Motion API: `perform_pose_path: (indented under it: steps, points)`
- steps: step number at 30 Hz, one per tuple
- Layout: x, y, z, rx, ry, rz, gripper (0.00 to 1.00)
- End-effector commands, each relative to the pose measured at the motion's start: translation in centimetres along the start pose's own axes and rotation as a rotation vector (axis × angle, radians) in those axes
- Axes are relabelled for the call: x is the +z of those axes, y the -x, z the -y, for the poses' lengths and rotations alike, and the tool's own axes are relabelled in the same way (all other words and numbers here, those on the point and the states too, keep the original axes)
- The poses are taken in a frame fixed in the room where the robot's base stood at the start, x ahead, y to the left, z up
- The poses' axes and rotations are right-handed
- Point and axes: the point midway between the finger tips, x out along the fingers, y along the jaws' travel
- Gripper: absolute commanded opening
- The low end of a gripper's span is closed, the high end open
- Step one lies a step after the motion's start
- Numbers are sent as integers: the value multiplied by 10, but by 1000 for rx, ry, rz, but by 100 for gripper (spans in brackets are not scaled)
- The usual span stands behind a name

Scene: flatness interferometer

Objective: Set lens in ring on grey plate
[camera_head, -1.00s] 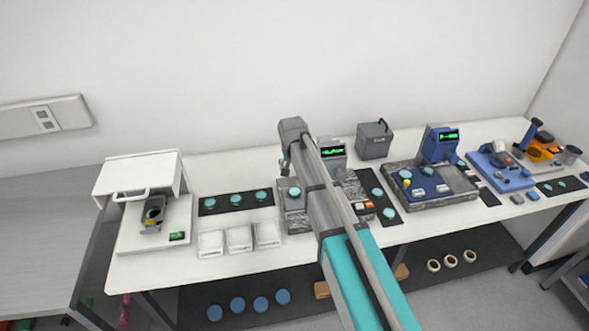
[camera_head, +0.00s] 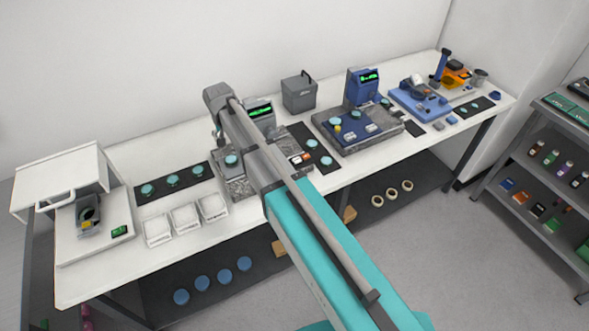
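Several teal lens-like discs are in the head view. Three lie on a black mat (camera_head: 156,204) at the left. One teal disc (camera_head: 231,160) is at the grey speckled block (camera_head: 236,189), just below and right of my gripper (camera_head: 218,134). More discs lie on a second dark mat (camera_head: 302,132) right of my arm. A larger grey speckled plate (camera_head: 388,138) further right bears a blue fixture with teal discs. I cannot tell a ring around any disc. My gripper points down over the grey block; its fingers are too small to tell open from shut.
A white box-like instrument (camera_head: 60,176) stands at the left end, with three white trays (camera_head: 186,217) beside it. A blue device (camera_head: 424,100) is further right. My arm hides part of the bench. A stocked shelf (camera_head: 545,180) stands at right.

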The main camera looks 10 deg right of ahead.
Motion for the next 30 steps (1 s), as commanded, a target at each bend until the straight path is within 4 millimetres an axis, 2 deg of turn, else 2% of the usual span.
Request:
perform_pose_path:
  steps: [5, 8, 12, 18, 21, 24, 30]
  points:
    - [35, 4, -56, 6, 14, 25, 100]
    - [63, 8, -97, 9, 28, 46, 100]
    - [110, 14, -154, 9, 53, 78, 100]
    - [171, 22, -213, 0, 88, 120, 100]
    - [190, 25, -231, -4, 100, 132, 100]
    - [200, 26, -240, -7, 109, 140, 100]
    - [202, 27, -243, -9, 114, 144, 100]
